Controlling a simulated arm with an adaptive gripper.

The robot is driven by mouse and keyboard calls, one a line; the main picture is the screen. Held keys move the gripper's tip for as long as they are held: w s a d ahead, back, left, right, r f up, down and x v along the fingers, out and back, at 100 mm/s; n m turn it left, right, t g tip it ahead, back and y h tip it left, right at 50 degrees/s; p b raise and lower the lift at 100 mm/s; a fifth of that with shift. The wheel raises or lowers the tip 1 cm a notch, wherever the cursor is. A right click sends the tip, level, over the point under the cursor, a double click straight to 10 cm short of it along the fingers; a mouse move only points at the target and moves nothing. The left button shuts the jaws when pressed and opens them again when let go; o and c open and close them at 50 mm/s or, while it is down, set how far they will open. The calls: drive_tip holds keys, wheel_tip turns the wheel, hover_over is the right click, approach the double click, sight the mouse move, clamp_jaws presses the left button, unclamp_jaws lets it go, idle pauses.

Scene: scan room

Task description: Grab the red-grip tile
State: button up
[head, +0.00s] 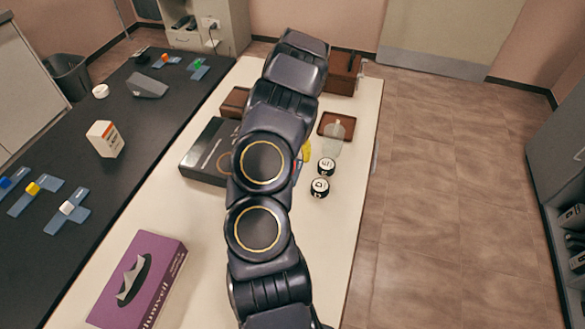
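Several blue tiles with coloured grips lie on the dark table on the left in the head view. The tile with an orange-red grip (165,58) is at the far end of that table, lying flat. A tile with a green grip (197,65) lies just to its right. Nearer, at the left edge, are tiles with a yellow grip (33,188), a white grip (67,207) and a blue grip. My arm reaches up the middle of the view, to the right of the red-grip tile and apart from it. My gripper itself does not show.
A grey wedge-shaped device (147,86), a white puck (100,91) and a white-orange carton (105,139) stand on the dark table. The cream table holds a purple tissue box (135,280), a black box (203,152), a wooden box (343,74) and two black jars (320,187).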

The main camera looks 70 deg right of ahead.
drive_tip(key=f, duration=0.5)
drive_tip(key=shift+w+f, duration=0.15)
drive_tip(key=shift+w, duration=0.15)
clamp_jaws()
